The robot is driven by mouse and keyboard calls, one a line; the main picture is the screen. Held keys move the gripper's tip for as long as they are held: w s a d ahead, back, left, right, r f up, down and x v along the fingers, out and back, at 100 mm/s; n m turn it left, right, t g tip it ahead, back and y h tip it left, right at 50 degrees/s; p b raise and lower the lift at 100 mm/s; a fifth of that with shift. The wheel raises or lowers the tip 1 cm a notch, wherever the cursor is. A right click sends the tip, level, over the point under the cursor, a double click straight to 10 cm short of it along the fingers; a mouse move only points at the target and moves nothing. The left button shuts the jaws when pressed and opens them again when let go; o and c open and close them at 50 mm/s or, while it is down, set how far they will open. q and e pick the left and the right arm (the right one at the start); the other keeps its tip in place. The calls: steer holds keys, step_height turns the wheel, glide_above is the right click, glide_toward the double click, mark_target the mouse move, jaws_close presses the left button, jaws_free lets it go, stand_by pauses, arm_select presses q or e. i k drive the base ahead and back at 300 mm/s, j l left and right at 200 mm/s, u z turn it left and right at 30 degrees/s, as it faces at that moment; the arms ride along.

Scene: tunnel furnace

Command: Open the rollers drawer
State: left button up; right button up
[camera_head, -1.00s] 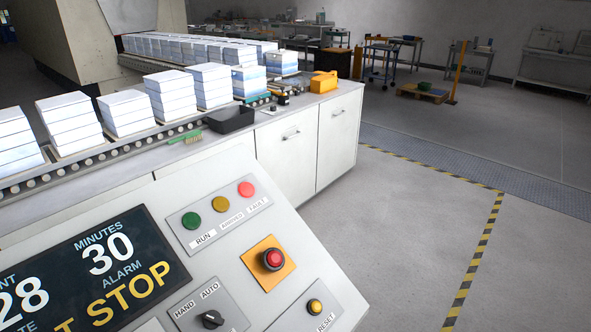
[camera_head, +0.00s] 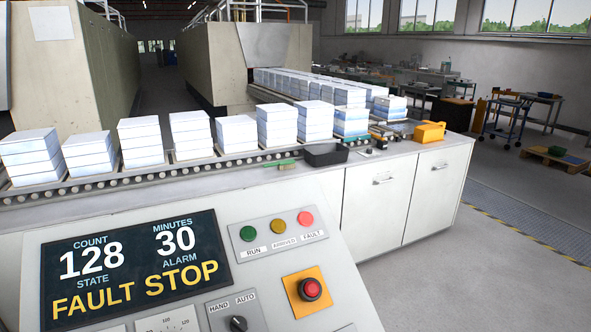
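A white cabinet stands under the roller conveyor, past the control panel. Its left front (camera_head: 374,207) has a small metal handle (camera_head: 383,181) near the top. Its right front (camera_head: 437,190) has a similar handle (camera_head: 440,166). Both fronts look shut. No label shows which one is the rollers drawer, and the panel hides the cabinet's left part. Neither of my grippers is in view.
The control panel (camera_head: 262,275) fills the near foreground, its display (camera_head: 135,262) reading FAULT STOP. Stacks of white blocks (camera_head: 277,125) stand on the roller conveyor (camera_head: 235,162). A black tray (camera_head: 325,154), a green brush (camera_head: 279,164) and a yellow case (camera_head: 430,131) lie on the worktop.

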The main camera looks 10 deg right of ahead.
mark_target(376, 198)
steer(key=l+u, duration=0.4)
steer(key=l, duration=2.55)
steer(key=i+l+u, duration=0.1)
steer(key=l, duration=0.25)
steer(key=i+l, duration=0.35)
steer(key=i+l+u, duration=0.15)
steer(key=i+l, duration=0.25)
steer(key=l, duration=0.3)
steer(key=i+l+u, duration=0.15)
steer(key=l, duration=0.2)
steer(key=i+l, duration=0.2)
steer(key=l, duration=0.2)
steer(key=i+l+u, duration=0.15)
steer(key=l, duration=0.25)
steer(key=i+l, duration=0.2)
steer(key=l, duration=0.2)
steer(key=u, duration=0.05)
